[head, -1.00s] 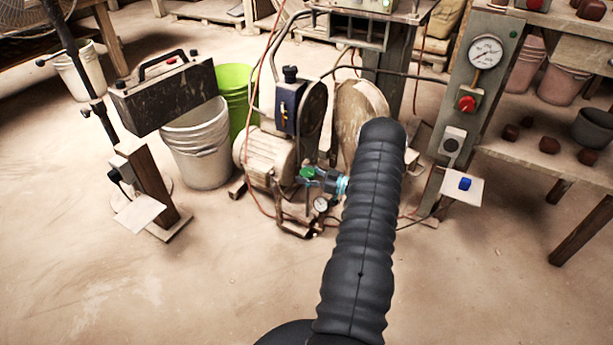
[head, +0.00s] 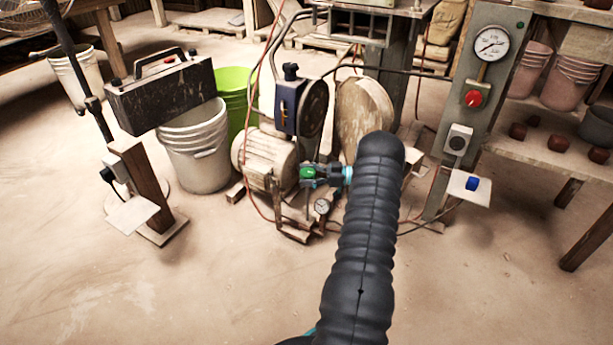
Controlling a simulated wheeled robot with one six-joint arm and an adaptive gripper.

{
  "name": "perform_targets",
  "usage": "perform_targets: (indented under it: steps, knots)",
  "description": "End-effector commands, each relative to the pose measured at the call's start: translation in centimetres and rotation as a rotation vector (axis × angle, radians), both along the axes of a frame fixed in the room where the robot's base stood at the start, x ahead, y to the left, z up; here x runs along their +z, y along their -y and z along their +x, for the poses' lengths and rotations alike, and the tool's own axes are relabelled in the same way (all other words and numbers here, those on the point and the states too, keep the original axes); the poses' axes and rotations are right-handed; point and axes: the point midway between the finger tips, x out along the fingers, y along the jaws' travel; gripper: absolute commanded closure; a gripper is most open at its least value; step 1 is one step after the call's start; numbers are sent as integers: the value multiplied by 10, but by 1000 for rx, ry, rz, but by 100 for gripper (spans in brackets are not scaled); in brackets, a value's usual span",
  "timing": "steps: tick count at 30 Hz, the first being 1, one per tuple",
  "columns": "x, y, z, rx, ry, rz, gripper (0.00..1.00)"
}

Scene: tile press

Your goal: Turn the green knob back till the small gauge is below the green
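The green knob (head: 307,172) sits low on the pump assembly, in the middle of the head view. The small gauge (head: 322,206) is just below and to the right of it, with a white face; its needle and any green band are too small to read. My gripper (head: 318,173) reaches in from the right, past my black arm, with its tip at the knob. The fingers look to be around or against the knob, but whether they grip it cannot be told. Part of the gripper is hidden behind my arm.
A grey motor (head: 264,160) stands left of the knob, with a red hose running past it. A large gauge (head: 491,42) and a red button (head: 473,98) are on the post at right. A white bucket (head: 196,150) stands at left. The front floor is clear.

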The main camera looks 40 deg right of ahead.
Motion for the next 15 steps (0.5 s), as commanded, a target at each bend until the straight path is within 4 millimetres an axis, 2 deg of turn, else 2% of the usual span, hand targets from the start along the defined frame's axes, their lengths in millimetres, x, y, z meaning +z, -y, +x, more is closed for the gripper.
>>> perform_targets:
  steps: [10, 15]
  knots:
    - [2, 0, -1, 0, 1, 1, 22]
    - [19, 0, 0, 1, 1, 0, 22]
